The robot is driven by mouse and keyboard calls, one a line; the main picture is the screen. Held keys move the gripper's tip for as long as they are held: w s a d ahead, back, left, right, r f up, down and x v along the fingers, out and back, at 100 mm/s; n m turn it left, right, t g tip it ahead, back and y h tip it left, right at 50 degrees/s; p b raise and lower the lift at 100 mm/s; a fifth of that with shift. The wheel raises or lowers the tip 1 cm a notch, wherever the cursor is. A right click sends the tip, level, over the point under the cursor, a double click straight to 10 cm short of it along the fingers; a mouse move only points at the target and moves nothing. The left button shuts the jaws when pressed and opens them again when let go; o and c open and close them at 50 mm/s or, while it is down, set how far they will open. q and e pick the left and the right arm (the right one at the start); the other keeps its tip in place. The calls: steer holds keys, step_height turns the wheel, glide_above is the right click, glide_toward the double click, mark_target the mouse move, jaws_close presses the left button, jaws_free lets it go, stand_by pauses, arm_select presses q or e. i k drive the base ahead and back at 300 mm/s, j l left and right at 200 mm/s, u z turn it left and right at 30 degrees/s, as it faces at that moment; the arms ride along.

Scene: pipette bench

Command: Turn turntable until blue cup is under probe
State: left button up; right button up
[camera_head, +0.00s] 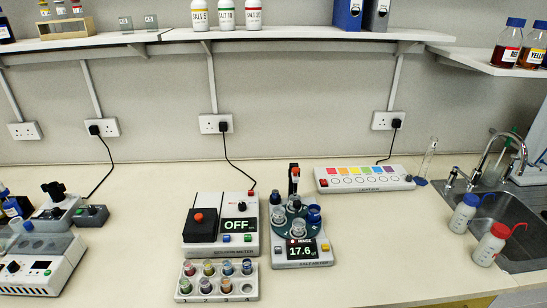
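The salt meter (303,254) stands on the bench right of centre, its display reading 17.6. A dark green turntable (288,226) sits on it and carries several cups. The blue cup (314,215) is on the turntable's right side. The other cups, such as a clear cup (278,215) on the left, look clear or pale. The dark upright probe holder (293,175), with an orange part, stands at the turntable's back. The probe tip is too small to make out. The blue cup is to the right of and nearer than the probe holder. Neither gripper is in view.
A second meter (234,245) reading OFF stands just left of the salt meter, with a rack of coloured vials (217,289) in front. A colour-strip device (364,179) lies behind right. Wash bottles (490,245) stand by the sink (515,225). The bench right of the salt meter is clear.

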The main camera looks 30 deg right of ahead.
mark_target(285, 230)
steer(key=z, duration=1.1)
